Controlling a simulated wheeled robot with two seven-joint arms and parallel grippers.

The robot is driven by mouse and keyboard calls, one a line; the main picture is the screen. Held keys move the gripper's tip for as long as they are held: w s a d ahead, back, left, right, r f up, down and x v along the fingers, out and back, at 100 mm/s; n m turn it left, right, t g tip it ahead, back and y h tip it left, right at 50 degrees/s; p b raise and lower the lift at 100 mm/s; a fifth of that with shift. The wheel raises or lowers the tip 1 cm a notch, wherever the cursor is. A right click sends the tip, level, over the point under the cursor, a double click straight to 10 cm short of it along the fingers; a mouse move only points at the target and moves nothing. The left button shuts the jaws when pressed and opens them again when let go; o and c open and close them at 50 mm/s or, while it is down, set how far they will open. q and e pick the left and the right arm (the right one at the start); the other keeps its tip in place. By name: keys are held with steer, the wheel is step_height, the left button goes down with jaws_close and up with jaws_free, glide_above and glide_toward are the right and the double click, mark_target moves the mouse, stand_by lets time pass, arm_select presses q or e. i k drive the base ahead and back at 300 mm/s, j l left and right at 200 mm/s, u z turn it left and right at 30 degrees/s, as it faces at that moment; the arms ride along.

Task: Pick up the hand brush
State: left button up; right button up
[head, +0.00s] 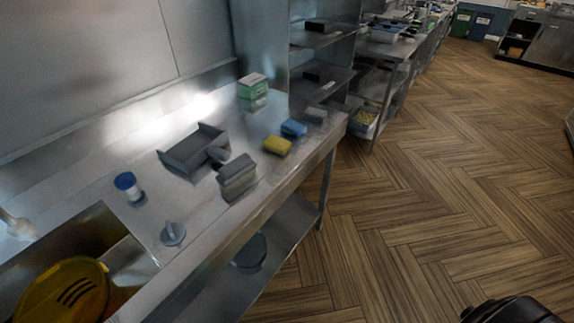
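A grey block-shaped item (238,178) with a bristle-like layered side stands near the front edge of the steel counter in the head view. A rounded grey knob or handle (218,154) shows at its upper left. It looks like the hand brush, but blur leaves this unsure. It sits right beside a dark grey open tray (186,153), perhaps a dustpan. Only a black piece of what seems to be my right arm shows at the bottom right corner, far from the counter. No gripper fingers are in view.
Yellow (277,145), blue (293,128) and grey (315,115) sponges lie to the right. A green-white box (252,86) stands behind. The right floor is clear.

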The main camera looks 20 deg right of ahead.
mark_target(234, 174)
steer(key=z, duration=0.1)
steer(key=k+l, duration=0.75)
steer(key=l, duration=0.3)
steer(key=k+l, duration=0.4)
steer(key=l, duration=0.1)
